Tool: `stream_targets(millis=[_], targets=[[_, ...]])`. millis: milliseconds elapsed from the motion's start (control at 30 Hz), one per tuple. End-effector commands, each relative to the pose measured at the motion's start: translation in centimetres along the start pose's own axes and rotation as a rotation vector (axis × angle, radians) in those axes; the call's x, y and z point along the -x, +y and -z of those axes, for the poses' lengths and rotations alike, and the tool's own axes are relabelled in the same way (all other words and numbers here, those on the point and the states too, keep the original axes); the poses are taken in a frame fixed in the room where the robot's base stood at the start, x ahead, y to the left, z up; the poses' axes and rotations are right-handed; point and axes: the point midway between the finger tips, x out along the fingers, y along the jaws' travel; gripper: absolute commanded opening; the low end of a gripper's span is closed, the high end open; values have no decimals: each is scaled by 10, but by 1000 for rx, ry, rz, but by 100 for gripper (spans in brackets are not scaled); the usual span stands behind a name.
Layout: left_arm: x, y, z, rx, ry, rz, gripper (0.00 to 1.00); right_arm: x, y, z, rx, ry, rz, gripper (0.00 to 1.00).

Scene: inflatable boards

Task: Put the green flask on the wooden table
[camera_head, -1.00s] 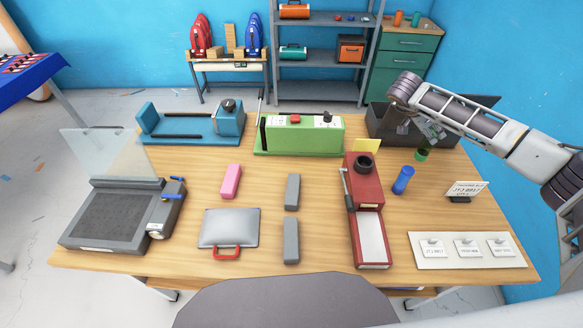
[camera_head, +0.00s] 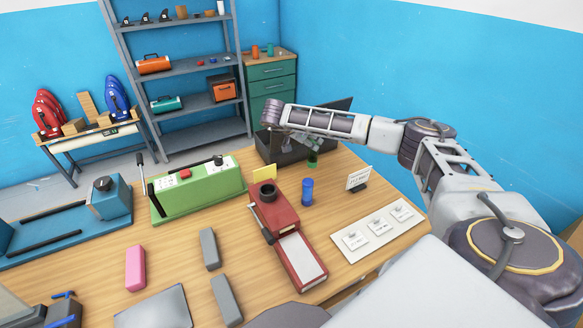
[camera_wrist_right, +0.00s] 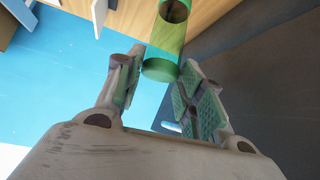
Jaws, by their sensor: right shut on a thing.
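My right gripper (camera_head: 306,140) reaches in from the right at the back right of the wooden table (camera_head: 178,240). It is shut on the green flask (camera_head: 312,160), a small green cylinder with a dark opening. In the right wrist view the flask (camera_wrist_right: 168,45) shows at the fingertips (camera_wrist_right: 165,75). The flask is beside the dark grey open box; I cannot tell whether its base touches the tabletop. My left gripper is not in view.
A blue cylinder (camera_head: 307,192) stands just in front of the flask. A red device (camera_head: 275,208), a green device (camera_head: 200,188) and a small sign (camera_head: 359,178) are nearby. The dark box (camera_head: 280,150) is behind. A white label board (camera_head: 378,230) lies at the front right.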

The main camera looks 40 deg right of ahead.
Motion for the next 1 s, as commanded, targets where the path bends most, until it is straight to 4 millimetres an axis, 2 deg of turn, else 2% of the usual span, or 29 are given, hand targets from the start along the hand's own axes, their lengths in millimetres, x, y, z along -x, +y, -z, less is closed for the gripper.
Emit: stream_targets(millis=[400, 1000], targets=[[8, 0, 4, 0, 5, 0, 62, -35, 0, -36, 2, -1, -1, 11], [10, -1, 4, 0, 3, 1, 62, -47, 1, -47, 2, 0, -1, 11]])
